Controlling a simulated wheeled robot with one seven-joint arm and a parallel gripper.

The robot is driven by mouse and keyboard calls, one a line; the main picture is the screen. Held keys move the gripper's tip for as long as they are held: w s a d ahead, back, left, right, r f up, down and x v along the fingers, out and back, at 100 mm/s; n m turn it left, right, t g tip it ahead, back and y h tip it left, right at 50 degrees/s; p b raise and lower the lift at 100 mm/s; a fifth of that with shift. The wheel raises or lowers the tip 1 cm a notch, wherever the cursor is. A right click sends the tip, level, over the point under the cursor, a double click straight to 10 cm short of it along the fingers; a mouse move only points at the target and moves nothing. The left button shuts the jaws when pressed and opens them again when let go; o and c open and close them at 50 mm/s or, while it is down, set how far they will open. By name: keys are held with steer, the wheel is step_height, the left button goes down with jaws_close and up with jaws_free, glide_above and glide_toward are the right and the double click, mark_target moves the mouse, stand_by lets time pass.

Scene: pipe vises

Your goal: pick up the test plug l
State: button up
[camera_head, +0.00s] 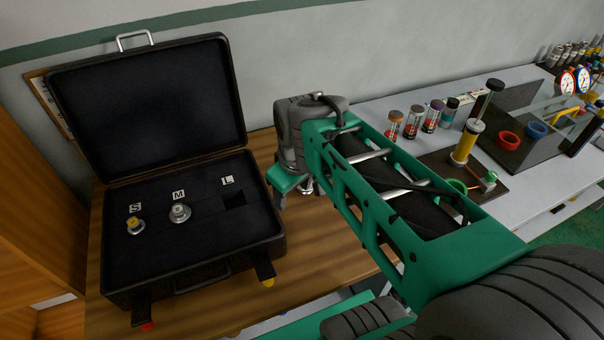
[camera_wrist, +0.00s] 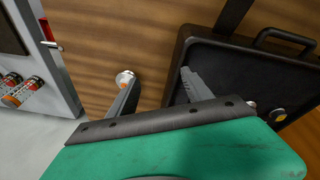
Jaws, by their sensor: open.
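A round plug (camera_wrist: 125,77) with a pale top and an orange band shows on the wooden bench in the wrist view; I take it for test plug L. My gripper (camera_wrist: 160,78) is open, with nothing between its fingers. The left finger's tip overlaps the plug in the picture; I cannot tell whether they touch. In the head view my gripper (camera_head: 290,184) is over the bench right of the case, and the plug is mostly hidden.
A yellow-topped plug (camera_head: 135,225) sits by S and a grey plug (camera_head: 180,212) by M. The case's wall stands close to my right finger. A grey worktop (camera_head: 380,110) with several small cylinders lies to the right. Bare wood surrounds the plug.

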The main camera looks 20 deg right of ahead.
steer(key=shift+o, duration=1.1)
steer(key=w+d+f+n+g+p, duration=0.1)
steer(key=w+d+n, duration=0.3)
steer(key=w+n, duration=0.2)
steer(key=shift+w+f+n+g, duration=0.3)
steer(key=shift+w+f+n, duration=0.1)
steer(key=shift+w, duration=0.75)
steer(key=w+d+f+n, duration=0.1)
steer(key=w+n, duration=0.1)
steer(key=w+d+f+n+p, duration=0.1)
steer(key=d+f+n, duration=0.1)
steer(key=w+d+f+n+g, duration=0.1)
steer(key=w+f+n, duration=0.1)
steer(key=shift+w+d+f, duration=0.2)
steer(key=shift+w+d, duration=0.05)
steer(key=shift+w, duration=0.05)
steer(key=shift+n, duration=0.4)
steer(key=f+p, duration=0.1)
steer(key=f, duration=0.1)
steer(key=f+p, duration=0.1)
steer(key=f, duration=0.2)
steer(key=f+p, duration=0.1)
steer(key=f, duration=0.2)
steer(key=shift+d+f, duration=0.15)
steer(key=shift+d, duration=0.25)
steer(key=shift+c, duration=0.4)
steer(key=shift+w, duration=0.1)
steer(key=c, duration=1.2)
